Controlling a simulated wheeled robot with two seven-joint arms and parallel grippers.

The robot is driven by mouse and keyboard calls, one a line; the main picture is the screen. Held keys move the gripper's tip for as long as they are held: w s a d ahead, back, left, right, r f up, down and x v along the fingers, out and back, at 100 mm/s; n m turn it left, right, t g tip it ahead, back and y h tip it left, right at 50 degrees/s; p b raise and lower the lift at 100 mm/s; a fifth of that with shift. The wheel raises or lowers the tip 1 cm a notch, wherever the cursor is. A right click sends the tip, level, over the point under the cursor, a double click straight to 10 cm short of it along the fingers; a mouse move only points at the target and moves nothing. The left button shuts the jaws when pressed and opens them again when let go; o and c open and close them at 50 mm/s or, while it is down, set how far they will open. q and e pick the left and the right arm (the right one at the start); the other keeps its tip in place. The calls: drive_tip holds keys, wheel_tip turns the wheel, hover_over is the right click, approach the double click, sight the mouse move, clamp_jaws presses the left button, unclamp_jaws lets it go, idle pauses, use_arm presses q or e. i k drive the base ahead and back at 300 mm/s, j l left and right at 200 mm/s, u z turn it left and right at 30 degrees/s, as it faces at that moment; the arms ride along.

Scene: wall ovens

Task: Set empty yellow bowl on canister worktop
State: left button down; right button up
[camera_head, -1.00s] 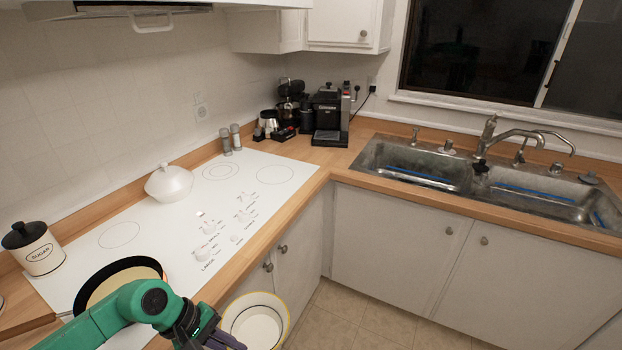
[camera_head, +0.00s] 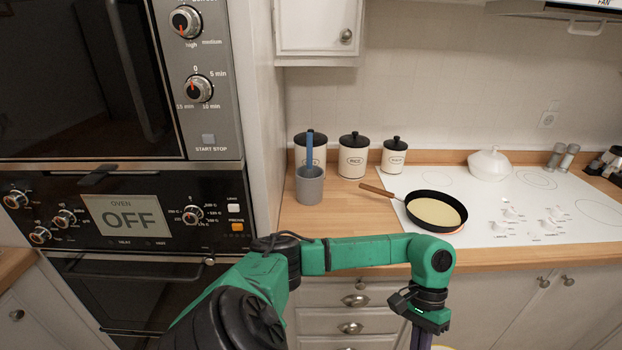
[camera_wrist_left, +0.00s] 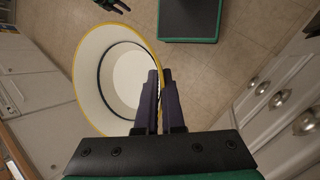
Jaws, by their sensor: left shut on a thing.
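The yellow-rimmed white bowl (camera_wrist_left: 91,80) hangs from my left gripper (camera_wrist_left: 158,78) in the left wrist view, pinched at its wall. Its visible inside is empty, with floor tiles below. In the head view my left gripper (camera_head: 420,338) is low in front of the drawers, and only a sliver of the bowl shows at the bottom edge. The wooden worktop (camera_head: 335,222) holds several white canisters with black lids, including one canister (camera_head: 353,158) in the middle. My right gripper (camera_wrist_left: 116,5) shows partly at the top of the wrist view; its opening is unclear.
A grey cup (camera_head: 310,188) with a blue-handled utensil stands in front of the left canister. A pan (camera_head: 435,211) sits on the white cooktop (camera_head: 500,195), its handle reaching over the worktop. The oven tower (camera_head: 120,190) borders the left. The worktop's front is clear.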

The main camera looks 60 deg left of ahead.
sight(311, 235)
drive_tip(key=k+l+u, duration=0.1)
drive_tip(key=u, duration=2)
